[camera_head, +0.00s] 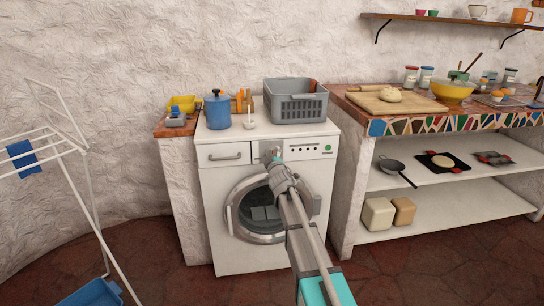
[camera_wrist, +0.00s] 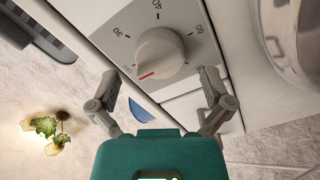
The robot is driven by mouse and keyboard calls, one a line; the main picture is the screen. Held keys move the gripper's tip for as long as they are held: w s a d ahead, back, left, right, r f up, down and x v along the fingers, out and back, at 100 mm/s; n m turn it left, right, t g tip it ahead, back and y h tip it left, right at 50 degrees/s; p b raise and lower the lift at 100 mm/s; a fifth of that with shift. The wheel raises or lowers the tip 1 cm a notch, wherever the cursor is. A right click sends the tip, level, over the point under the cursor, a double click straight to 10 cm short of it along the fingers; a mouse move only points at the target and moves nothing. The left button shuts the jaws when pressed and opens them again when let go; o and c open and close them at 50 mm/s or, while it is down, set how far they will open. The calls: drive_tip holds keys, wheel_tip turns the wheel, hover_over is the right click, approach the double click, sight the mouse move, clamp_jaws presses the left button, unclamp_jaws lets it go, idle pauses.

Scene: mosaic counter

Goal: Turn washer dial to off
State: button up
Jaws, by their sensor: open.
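In the head view my gripper (camera_head: 277,158) is at the panel and largely hides the dial.
A blue pot (camera_head: 218,112) and a grey basket (camera_head: 296,106) stand on the washer top. The round door (camera_head: 240,222) is below the panel. A white drying rack (camera_head: 75,180) stands at left. A shelved counter (camera_head: 440,195) stands close at right.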

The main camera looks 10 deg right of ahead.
drive_tip(key=s, duration=1)
drive_tip(key=shift+s, duration=0.15)
drive_tip(key=s+d+f+m+g+h, duration=0.25)
drive_tip(key=s+f+m+g, duration=0.6)
drive_tip(key=s+f, duration=0.5)
drive_tip(key=s+a+f+m+g+y, duration=0.15)
drive_tip(key=s+g, duration=0.35)
drive_tip(key=s, duration=0.5)
drive_tip(key=s+a+f+m+g+y, duration=0.1)
drive_tip(key=s+f+m+g, duration=0.3)
drive_tip(key=s, duration=0.6)
wheel_tip(320, 180, up, 33)
drive_tip(key=n+p, duration=0.1)
drive_tip(key=p, duration=3.1)
drive_tip(key=shift+w+n+p, duration=0.3)
drive_tip(key=shift+n+p, duration=0.05)
drive_tip(key=shift+n, duration=0.05)
drive_tip(key=shift+d+g, duration=0.1)
drive_tip(key=shift+g, duration=0.15)
